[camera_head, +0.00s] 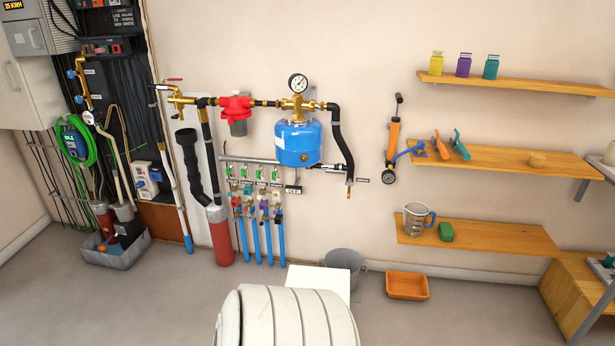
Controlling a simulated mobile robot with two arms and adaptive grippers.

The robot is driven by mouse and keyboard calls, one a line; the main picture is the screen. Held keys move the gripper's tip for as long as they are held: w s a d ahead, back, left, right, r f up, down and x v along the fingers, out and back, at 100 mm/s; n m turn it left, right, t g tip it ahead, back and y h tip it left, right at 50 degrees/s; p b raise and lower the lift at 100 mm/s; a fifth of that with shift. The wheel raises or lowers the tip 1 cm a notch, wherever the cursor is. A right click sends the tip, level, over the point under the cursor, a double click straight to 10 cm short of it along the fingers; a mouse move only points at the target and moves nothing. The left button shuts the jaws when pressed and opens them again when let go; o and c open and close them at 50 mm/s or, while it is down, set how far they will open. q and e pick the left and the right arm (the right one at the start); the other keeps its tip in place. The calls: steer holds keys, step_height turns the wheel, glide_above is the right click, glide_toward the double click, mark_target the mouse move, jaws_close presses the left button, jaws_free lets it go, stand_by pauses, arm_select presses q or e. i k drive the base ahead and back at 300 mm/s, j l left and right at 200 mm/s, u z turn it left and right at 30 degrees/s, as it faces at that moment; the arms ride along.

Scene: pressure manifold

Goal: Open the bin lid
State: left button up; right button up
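A grey round bin (345,261) stands on the floor against the back wall, low in the middle of the head view. A flat white panel (322,280) covers its lower left part from this viewpoint. I cannot tell whether the bin's lid is open or shut, and I cannot make out a separate lid or handle. Neither of my grippers is in view.
A white ribbed body (285,318), which may be mine, fills the bottom middle. An orange tray (407,286) lies on the floor right of the bin. A red cylinder (219,236) and blue pipes stand left. Wooden shelves (478,238) hang right.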

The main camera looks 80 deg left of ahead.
mark_target(337, 281)
steer(key=u, duration=2.5)
